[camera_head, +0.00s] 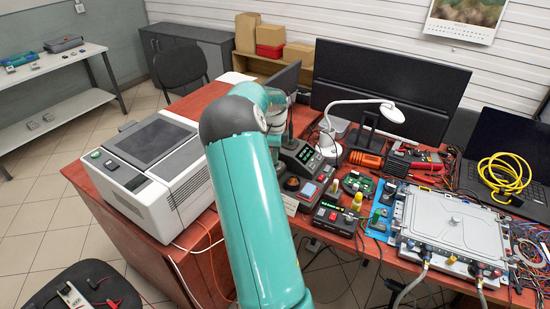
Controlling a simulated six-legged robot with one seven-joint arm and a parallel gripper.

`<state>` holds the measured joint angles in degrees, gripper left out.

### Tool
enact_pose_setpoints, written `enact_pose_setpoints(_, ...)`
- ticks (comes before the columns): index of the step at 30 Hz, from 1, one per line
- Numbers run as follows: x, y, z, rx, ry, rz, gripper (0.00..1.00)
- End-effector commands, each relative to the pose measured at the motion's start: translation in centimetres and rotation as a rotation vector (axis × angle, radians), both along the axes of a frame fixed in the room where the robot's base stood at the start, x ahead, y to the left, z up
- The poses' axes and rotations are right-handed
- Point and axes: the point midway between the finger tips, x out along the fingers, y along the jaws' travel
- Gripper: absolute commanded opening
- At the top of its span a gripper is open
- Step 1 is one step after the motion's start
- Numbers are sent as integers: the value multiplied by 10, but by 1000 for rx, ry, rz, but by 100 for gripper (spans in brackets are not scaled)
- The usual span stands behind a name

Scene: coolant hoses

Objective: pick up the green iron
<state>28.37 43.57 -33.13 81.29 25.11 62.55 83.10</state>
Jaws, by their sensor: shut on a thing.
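My teal arm rises from the bottom middle and bends at its grey elbow. Its far end, with my gripper (289,108), is small and mostly covered by the arm, above the left part of the red bench. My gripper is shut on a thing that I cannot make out. I cannot pick out the green iron; the arm covers part of the bench there.
A white boxy machine (160,165) stands at left. A white lamp (352,103) and a large monitor (388,85) stand behind the tools. A grey lidded unit (455,228) with hoses, a laptop (512,150) and a yellow cable coil (505,172) fill the right. The bench is crowded.

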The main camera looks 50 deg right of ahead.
Motion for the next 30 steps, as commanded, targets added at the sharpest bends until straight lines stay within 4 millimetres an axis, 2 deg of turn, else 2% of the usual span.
enact_pose_setpoints(8,0,0,5,-1,-1,0,0)
enact_pose_setpoints(11,1,0,17,-1,-2,0,0)
enact_pose_setpoints(21,0,0,83,-1,-2,0,0)
enact_pose_setpoints(25,0,0,97,-1,-1,0,0)
enact_pose_setpoints(30,0,0,101,-1,1,0,0)
